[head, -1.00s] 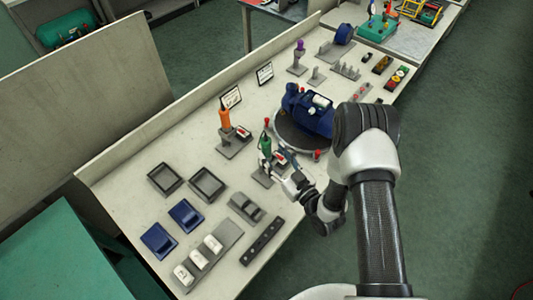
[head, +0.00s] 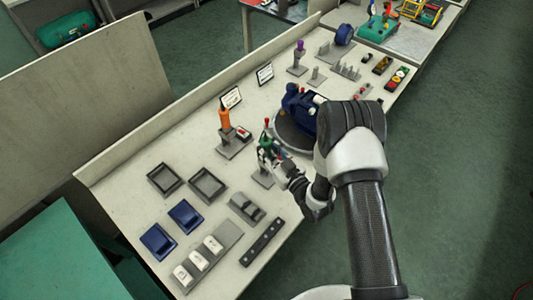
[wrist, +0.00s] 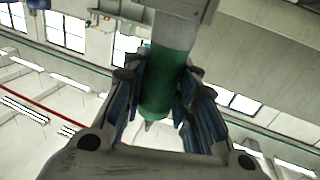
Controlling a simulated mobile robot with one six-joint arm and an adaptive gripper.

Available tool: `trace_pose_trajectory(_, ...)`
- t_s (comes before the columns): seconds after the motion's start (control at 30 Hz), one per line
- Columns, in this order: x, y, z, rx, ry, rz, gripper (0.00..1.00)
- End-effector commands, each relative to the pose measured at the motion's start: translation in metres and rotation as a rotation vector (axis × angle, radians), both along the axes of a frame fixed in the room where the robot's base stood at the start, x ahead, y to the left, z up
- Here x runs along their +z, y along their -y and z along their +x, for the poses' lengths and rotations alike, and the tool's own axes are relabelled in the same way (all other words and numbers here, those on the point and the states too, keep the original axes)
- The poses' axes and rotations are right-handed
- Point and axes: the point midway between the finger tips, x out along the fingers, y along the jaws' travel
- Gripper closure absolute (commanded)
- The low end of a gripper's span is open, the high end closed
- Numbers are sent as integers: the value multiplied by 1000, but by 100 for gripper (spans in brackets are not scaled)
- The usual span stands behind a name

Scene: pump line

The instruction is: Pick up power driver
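The power driver I take to be the green one with a red top (head: 266,142), upright in a grey stand (head: 262,179) near the front of the bench. My gripper (head: 270,153) reaches it from the right and partly hides it. In the wrist view the green driver body (wrist: 160,88) lies between the two blue-padded fingers of my gripper (wrist: 165,85). The pads are very close on both sides. I cannot tell whether both touch it. The driver's upper part runs out of the picture top.
An orange driver (head: 225,118) stands behind on its own stand. A blue pump (head: 298,103) sits on a round turntable to the right, close to my arm. Grey trays (head: 207,185), blue parts (head: 185,215) and a black holed bar (head: 261,242) lie at the front left.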

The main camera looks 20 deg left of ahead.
Motion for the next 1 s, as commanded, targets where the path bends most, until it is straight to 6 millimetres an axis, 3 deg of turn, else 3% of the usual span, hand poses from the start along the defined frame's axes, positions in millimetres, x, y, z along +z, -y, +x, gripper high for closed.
trace_pose_trajectory(0.33,0,0,0,0,0,0,99)
trace_pose_trajectory(0.67,4,0,0,1,1,2,100)
trace_pose_trajectory(0.87,25,0,0,0,3,2,100)
trace_pose_trajectory(1.0,51,0,0,0,4,2,100)
